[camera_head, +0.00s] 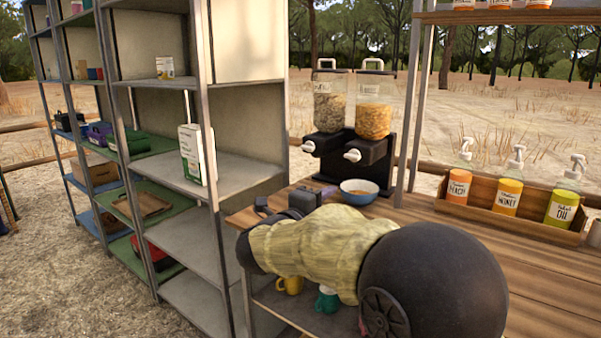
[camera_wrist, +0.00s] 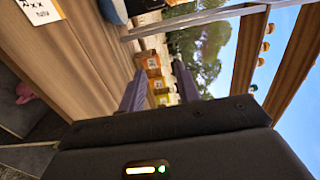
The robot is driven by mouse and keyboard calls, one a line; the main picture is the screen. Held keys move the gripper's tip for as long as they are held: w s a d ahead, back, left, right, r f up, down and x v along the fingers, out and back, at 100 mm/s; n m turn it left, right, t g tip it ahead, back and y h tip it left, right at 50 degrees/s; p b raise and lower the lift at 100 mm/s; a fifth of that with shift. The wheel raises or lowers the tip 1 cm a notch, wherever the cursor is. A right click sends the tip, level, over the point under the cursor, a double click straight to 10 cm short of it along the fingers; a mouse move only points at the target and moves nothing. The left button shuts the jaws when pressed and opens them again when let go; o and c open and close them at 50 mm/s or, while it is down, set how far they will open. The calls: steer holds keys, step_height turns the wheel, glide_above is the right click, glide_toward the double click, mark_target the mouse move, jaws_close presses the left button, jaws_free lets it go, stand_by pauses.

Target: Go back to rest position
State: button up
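My gripper (camera_wrist: 158,72) shows in the wrist view with its two dark fingers apart. Nothing is held between them; bottles show through the gap, farther off. In the head view my arm, with a yellow-green sleeve and a large black joint, reaches across the front of the wooden counter (camera_head: 545,263).
A blue bowl (camera_head: 359,191) stands before two cereal dispensers (camera_head: 352,145). A yellow mug (camera_head: 289,285) and green mug (camera_head: 327,300) sit below, partly hidden. Metal shelves (camera_head: 235,172) stand left; ground at far left is open.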

steer(key=s+d+f+n+g+y, duration=0.1)
steer(key=s+f+n+g+y, duration=0.15)
steer(key=f+n+y, duration=0.5)
steer(key=s+d+f+n+g+y, duration=0.15)
steer(key=s+f+n+y, duration=0.25)
steer(key=f+n, duration=0.6)
steer(key=s+d+f+n+g, duration=0.4)
steer(key=s+f, duration=0.1)
steer(key=s, duration=0.5)
steer(key=s+d+f+n+g, duration=0.4)
steer(key=s+f, duration=0.1)
steer(key=s, duration=0.4)
steer(key=w+a+r+p+v, duration=0.1)
steer(key=w+p+v, duration=0.2)
steer(key=p+v, duration=1.2)
steer(key=w+a+p+v, duration=0.1)
steer(key=w+p+v, duration=0.3)
steer(key=p+v, duration=1.1)
steer(key=shift+w+a+r+h+p, duration=0.15)
steer(key=shift+a+r+h+p, duration=0.35)
steer(key=shift+r+p, duration=0.5)
